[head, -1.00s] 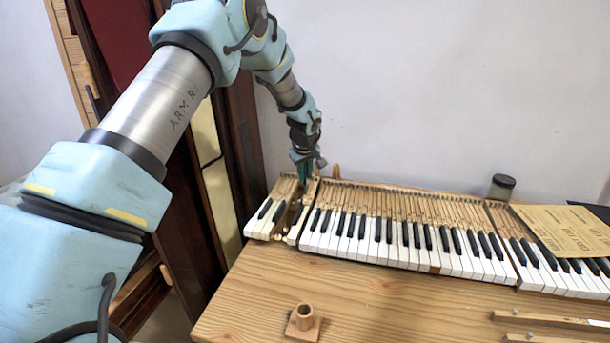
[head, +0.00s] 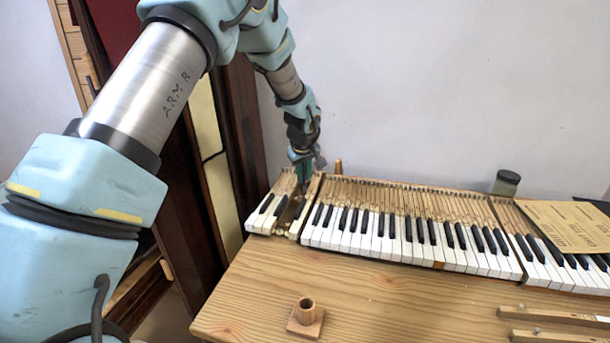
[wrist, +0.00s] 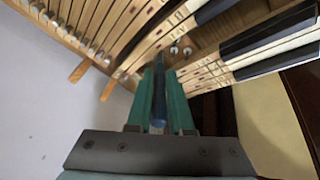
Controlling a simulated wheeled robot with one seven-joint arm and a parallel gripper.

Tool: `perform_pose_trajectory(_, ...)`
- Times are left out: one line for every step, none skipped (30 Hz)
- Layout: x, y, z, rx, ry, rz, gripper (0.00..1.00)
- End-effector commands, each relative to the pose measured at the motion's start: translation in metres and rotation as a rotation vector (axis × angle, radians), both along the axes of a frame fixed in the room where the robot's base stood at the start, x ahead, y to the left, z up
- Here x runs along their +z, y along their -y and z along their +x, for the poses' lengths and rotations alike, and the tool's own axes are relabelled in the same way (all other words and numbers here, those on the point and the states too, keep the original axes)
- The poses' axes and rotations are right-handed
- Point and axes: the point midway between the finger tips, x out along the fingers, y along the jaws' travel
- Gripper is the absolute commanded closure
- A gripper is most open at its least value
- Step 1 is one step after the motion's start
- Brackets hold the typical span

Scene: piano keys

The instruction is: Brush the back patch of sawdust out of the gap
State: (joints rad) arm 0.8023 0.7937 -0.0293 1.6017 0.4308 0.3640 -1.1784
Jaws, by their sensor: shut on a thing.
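My gripper (head: 303,170) is at the back of the left part of the keyboard, over the gap (head: 288,213) between the keys. In the wrist view its green fingers (wrist: 160,95) are shut on a slim dark blue handle (wrist: 159,105), which looks like the brush. The handle's far end points toward the gap (wrist: 178,48), where two small pale pins show. The brush's bristles are hidden or too small to make out. I cannot make out the back patch of sawdust in either view.
Black and white keys (head: 390,228) line both sides of the gap. A wooden holder (head: 305,316) stands on the bench (head: 400,310), empty-looking. A dark jar (head: 506,183) and a paper card (head: 572,225) are at right. Dark wooden panels stand at left; the wall is behind.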

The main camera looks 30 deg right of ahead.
Motion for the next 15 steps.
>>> perform_pose_trajectory(-0.0009,-0.0015,-0.0019,0.000,0.000,0.000,1.00)
perform_pose_trajectory(-0.0009,-0.0023,-0.0028,0.000,0.000,0.000,1.00)
perform_pose_trajectory(-0.0008,-0.0033,-0.0038,0.000,0.000,0.000,1.00)
perform_pose_trajectory(-0.0007,-0.0037,-0.0042,0.000,0.000,0.000,1.00)
perform_pose_trajectory(-0.0004,-0.0038,-0.0044,0.000,0.000,0.000,1.00)
perform_pose_trajectory(-0.0002,-0.0039,-0.0043,0.000,0.000,0.000,1.00)
perform_pose_trajectory(0.0000,-0.0036,-0.0041,0.000,0.000,0.000,1.00)
perform_pose_trajectory(0.0000,-0.0032,-0.0036,0.000,0.000,0.000,1.00)
perform_pose_trajectory(0.0000,-0.0025,-0.0029,0.000,0.000,0.000,1.00)
perform_pose_trajectory(0.0001,-0.0018,-0.0020,0.000,0.000,0.000,1.00)
perform_pose_trajectory(0.0002,-0.0009,-0.0012,0.001,0.000,-0.001,1.00)
perform_pose_trajectory(0.0003,0.0004,0.0002,0.001,0.001,-0.001,1.00)
perform_pose_trajectory(0.0003,0.0013,0.0012,0.001,0.000,-0.001,1.00)
perform_pose_trajectory(0.0003,0.0023,0.0022,0.001,0.000,-0.001,1.00)
perform_pose_trajectory(0.0004,0.0037,0.0037,0.001,0.001,-0.001,1.00)
